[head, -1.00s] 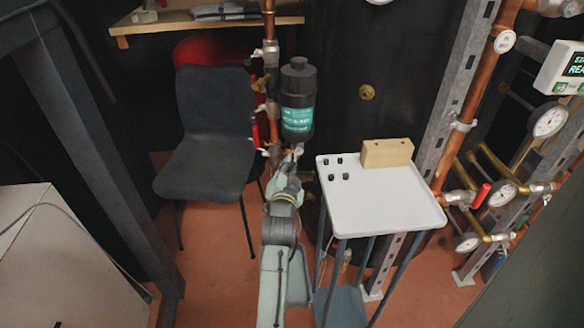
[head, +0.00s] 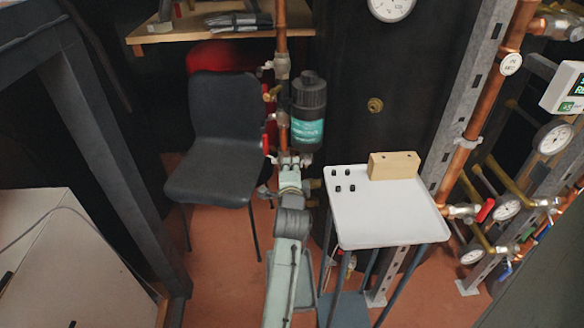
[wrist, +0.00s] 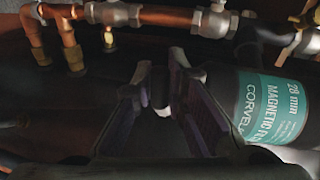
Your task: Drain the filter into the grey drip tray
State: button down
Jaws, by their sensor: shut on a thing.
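The filter (head: 308,110) is a black upright canister with a teal label, mounted beside the copper pipe in the head view. It lies on its side at the right of the wrist view (wrist: 270,105). My gripper (head: 290,160) is just below the filter's lower end. In the wrist view my gripper (wrist: 162,85) has its fingers shut on a small dark part (wrist: 160,92) at the filter's bottom; its exact shape is unclear. A flat grey shape (head: 310,287), possibly the grey drip tray, shows low behind my arm and is partly hidden.
A white-topped stand (head: 385,215) with small black pieces and a wooden block (head: 393,165) is close on the right. A dark chair (head: 225,125) stands at the left. Copper pipes and gauges (head: 553,138) fill the far right. Some red floor is bare.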

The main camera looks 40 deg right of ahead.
jog(key=shift+r+m, duration=0.2)
jog(key=shift+m, duration=0.1)
dwell(0.4)
jog(key=c, duration=1.6)
grip_release()
